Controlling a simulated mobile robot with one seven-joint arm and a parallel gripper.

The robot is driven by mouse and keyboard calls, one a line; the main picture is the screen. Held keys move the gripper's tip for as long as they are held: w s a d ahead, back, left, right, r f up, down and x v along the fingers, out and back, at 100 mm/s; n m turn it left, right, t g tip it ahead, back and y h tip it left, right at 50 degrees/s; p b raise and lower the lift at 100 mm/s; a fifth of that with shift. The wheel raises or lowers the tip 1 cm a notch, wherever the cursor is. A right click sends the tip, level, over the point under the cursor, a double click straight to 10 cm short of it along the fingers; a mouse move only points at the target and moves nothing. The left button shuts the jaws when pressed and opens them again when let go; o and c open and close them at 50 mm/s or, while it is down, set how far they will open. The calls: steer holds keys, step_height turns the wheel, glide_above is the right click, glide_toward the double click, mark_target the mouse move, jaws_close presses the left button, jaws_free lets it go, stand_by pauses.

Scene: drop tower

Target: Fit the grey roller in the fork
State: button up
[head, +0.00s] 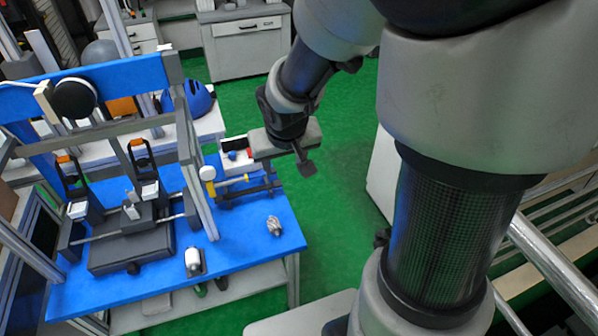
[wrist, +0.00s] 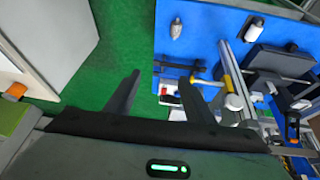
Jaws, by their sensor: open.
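A small grey, roller-like metal piece (head: 274,225) lies on the bare right part of the blue table; it also shows in the wrist view (wrist: 176,28). A whitish cylinder (head: 193,260) sits in a dark holder near the table's front edge, and shows in the wrist view too (wrist: 254,29). I cannot tell which part is the fork; the dark holder is small here. My gripper (head: 296,158) is above the floor just past the table's right edge, apart from both pieces. In the wrist view its two fingers (wrist: 159,77) are spread, with nothing between them.
The drop tower frame (head: 186,130) with its blue crossbeam stands on the table's left. A dark carriage on rods (head: 130,245) sits beneath it. Tools and a red-and-white box (head: 237,158) crowd the table's back right. Green floor (head: 335,180) is open to the right.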

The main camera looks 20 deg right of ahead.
steer(key=s+a+r+y, duration=0.1)
steer(key=s+a+r, duration=0.1)
steer(key=s+r, duration=1.4)
step_height(320, 180, up, 12)
steer(key=s+p, duration=0.1)
steer(key=p, duration=1.2)
steer(key=shift+s, duration=0.3)
